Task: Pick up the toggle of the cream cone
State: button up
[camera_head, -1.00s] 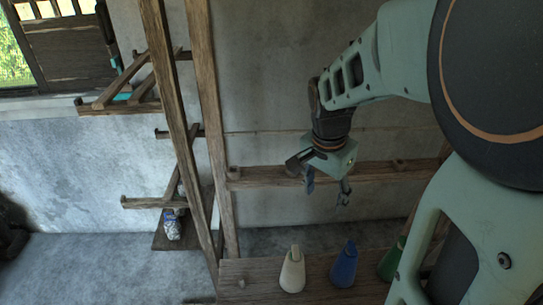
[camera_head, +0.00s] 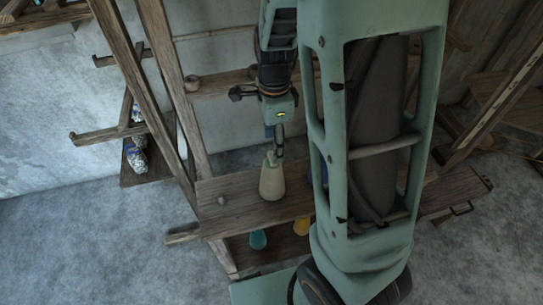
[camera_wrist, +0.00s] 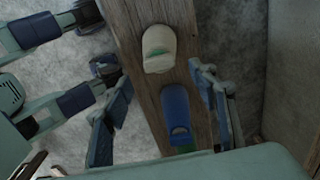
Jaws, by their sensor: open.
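The cream cone (camera_head: 271,183) stands upright on the wooden shelf board. Its narrow top (camera_head: 270,157) is beside my gripper's fingertips; I cannot make out a separate toggle clearly. My gripper (camera_head: 275,146) points down just above the cone, open. Nothing is seen held. Contact with the cream cone cannot be told.
The shelf board (camera_head: 233,199) is bare left of the cone, except for a small peg. A teal cone (camera_head: 258,239) and a yellow cone (camera_head: 301,227) stand lower down. Wooden loom posts (camera_head: 170,85) rise at left. My arm hides the board's middle right.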

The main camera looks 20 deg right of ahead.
notch_tip(320, 180, down, 5)
jog(key=shift+a+r+b, duration=0.1)
jog(key=shift+a+b, duration=0.05)
jog(key=shift+b, duration=0.3)
jog(key=c, duration=0.9)
